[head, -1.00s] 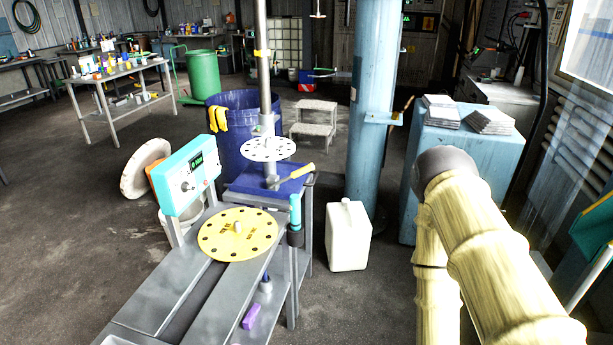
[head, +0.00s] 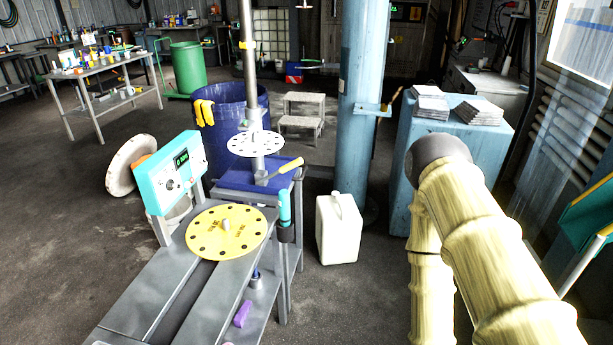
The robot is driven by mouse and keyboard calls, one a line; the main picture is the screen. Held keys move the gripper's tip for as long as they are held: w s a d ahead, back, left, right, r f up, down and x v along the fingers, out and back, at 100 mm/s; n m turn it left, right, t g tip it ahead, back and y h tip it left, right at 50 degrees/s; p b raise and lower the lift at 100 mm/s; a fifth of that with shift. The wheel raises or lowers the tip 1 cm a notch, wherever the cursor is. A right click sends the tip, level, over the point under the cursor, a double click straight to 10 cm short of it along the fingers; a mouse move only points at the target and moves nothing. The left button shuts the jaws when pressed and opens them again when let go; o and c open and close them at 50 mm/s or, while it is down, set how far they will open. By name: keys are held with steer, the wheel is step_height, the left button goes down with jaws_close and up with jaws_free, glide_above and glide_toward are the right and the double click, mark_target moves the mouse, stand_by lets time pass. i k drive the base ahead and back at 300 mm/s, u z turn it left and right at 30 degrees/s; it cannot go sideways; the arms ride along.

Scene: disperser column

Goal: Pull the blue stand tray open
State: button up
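The blue stand tray (head: 235,180) is a flat blue surface on a grey metal stand, left of centre in the head view. A yellow-handled scraper (head: 290,166) lies on it. A perforated white disc (head: 255,143) on the vertical metal shaft hangs over it. I cannot tell how far the tray is slid out. My arm, in a pale yellow sleeve, is at the right, apart from the stand. My gripper is not visible.
A yellow round plate (head: 226,232) sits on the grey bench in front, beside a turquoise control box (head: 173,172). A blue drum (head: 231,115) stands behind the tray. A white canister (head: 338,229) and blue column (head: 362,90) stand to the right. Floor is clear between canister and arm.

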mark_target(243, 175)
steer(key=z, duration=0.45)
steer(key=i, duration=1.25)
steer(key=u, duration=0.6)
